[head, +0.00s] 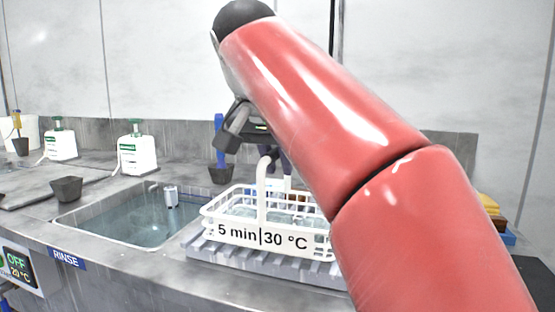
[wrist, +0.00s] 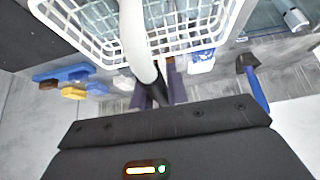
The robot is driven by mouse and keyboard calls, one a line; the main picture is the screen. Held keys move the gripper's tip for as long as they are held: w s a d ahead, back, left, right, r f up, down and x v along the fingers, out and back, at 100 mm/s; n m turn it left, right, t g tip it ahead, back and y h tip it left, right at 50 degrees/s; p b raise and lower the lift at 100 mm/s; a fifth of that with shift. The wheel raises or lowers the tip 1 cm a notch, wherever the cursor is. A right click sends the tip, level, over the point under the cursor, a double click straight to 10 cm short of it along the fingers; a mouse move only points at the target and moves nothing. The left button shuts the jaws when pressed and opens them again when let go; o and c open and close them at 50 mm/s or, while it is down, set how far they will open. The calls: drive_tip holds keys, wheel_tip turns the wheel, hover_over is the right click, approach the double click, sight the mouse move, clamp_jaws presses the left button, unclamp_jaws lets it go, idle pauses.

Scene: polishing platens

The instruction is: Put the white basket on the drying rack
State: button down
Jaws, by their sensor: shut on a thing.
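The white basket (head: 212,222) is marked "5 min|30 °C" and has a tall handle. It holds clear, glassy-looking pieces and appears level. My gripper (head: 274,158) is shut on the top of the handle; in the wrist view the gripper (wrist: 160,92) meets the handle and the basket's lattice wall (wrist: 98,50) shows beyond. The grey ribbed drying rack (head: 203,251) lies directly below the basket, right of the rinse sink. I cannot tell whether the basket touches the rack. My red arm hides the right end of both.
The water-filled rinse sink (head: 128,222) is at the left of the rack. Two white bottles (head: 137,155) and (head: 60,146), a dark cup (head: 66,190) and a blue-handled brush (head: 219,150) stand around it. Coloured blocks (head: 490,205) lie at the right.

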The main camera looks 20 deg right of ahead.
drive_tip(key=shift+f, duration=0.3)
drive_tip(key=c, duration=1.3)
unclamp_jaws()
